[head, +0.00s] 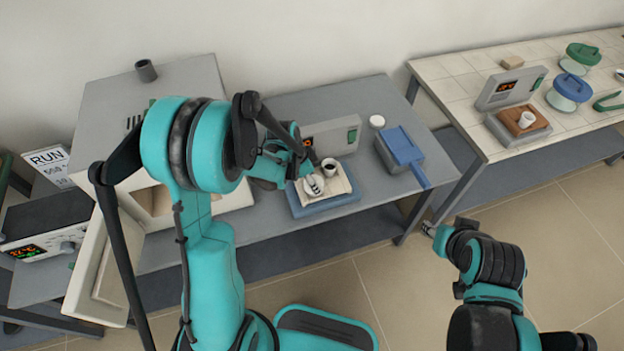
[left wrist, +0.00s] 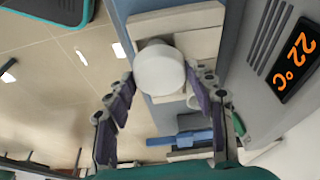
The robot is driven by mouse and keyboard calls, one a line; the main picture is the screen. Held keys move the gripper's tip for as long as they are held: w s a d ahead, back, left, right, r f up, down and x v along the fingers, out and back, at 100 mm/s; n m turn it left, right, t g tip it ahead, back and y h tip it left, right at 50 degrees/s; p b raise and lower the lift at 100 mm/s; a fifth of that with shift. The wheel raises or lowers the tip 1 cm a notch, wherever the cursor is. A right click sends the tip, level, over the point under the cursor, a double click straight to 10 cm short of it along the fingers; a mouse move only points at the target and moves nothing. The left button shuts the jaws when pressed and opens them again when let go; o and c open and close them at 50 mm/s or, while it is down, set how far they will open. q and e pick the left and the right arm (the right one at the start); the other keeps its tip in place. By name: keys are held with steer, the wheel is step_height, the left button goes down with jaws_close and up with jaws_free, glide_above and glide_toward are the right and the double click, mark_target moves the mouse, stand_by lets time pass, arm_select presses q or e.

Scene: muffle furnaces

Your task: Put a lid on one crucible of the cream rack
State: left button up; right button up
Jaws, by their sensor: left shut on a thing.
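My left gripper (head: 306,178) reaches down over the cream rack (head: 340,187), which sits on a blue base (head: 328,206) on the grey table. In the left wrist view, my left gripper (left wrist: 161,82) is shut on a round white piece, seemingly the lid (left wrist: 160,68). The lid is over the cream rack (left wrist: 190,20); whether it touches a crucible is hidden. An open crucible (head: 329,167) with a dark mouth stands at the rack's back. A white shape (head: 314,185) shows by the left fingertips. My right gripper (head: 430,230) hangs over the floor, away from the rack; its fingers are too small to judge.
A grey instrument (head: 333,137) stands behind the rack; its display reads 22°C in the left wrist view (left wrist: 298,60). An open furnace (head: 160,200) is left. A tiled table (head: 455,85) holds other equipment.

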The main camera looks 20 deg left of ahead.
stand_by(0.6)
stand_by(0.3)
arm_select(q)
steer(key=o, duration=0.9)
steer(key=shift+o, duration=0.4)
steer(key=shift+r+p, duration=0.75)
steer(key=shift+r, duration=0.8)
steer(key=shift+r+p, duration=1.75)
steer(key=shift+r, duration=0.7)
